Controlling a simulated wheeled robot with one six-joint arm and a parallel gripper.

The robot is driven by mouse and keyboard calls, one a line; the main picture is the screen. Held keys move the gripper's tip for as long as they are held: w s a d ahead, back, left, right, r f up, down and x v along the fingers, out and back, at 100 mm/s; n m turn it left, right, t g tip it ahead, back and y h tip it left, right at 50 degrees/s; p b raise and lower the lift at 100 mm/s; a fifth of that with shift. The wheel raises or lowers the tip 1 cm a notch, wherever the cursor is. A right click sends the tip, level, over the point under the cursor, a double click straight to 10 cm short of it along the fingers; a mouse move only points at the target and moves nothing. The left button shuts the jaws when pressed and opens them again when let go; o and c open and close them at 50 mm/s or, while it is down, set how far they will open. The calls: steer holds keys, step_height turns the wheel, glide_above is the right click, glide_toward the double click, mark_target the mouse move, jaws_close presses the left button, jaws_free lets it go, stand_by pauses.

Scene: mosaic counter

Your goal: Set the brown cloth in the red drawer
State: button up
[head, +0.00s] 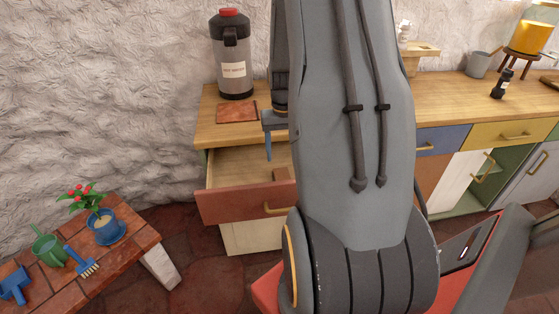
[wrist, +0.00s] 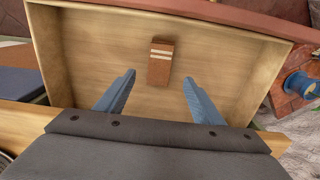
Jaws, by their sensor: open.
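The red-fronted drawer (head: 232,205) is pulled open below the wooden counter, and its pale wooden inside shows. In the wrist view the drawer (wrist: 85,60) fills most of the picture. The brown cloth (wrist: 160,67), a small folded block with pale stripes, lies inside on the drawer floor. In the head view the cloth (head: 281,174) is partly hidden behind my arm. My gripper (wrist: 158,78) is open and empty above the drawer, its two blue fingers apart on either side of the cloth's near end in the picture, not touching it. In the head view one finger of my gripper (head: 268,146) shows.
A low tiled table (head: 110,262) at left holds a potted plant (head: 104,225), a brush and a watering can. My arm blocks the middle.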

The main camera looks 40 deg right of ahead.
steer(key=a+r+n, duration=0.1)
steer(key=a+r, duration=0.1)
steer(key=a, duration=0.3)
steer(key=s+a+r+n, duration=0.1)
steer(key=a+r, duration=0.1)
steer(key=a, duration=0.4)
steer(key=a+r+n, duration=0.1)
steer(key=a+r, duration=0.2)
steer(key=a, duration=0.2)
steer(key=shift+s+a, duration=0.4)
steer(key=s+a+r+n, duration=0.3)
steer(key=s+a, duration=0.4)
steer(key=a, duration=0.4)
steer(key=shift+s+a+t, duration=0.3)
steer(key=shift+s+t, duration=0.1)
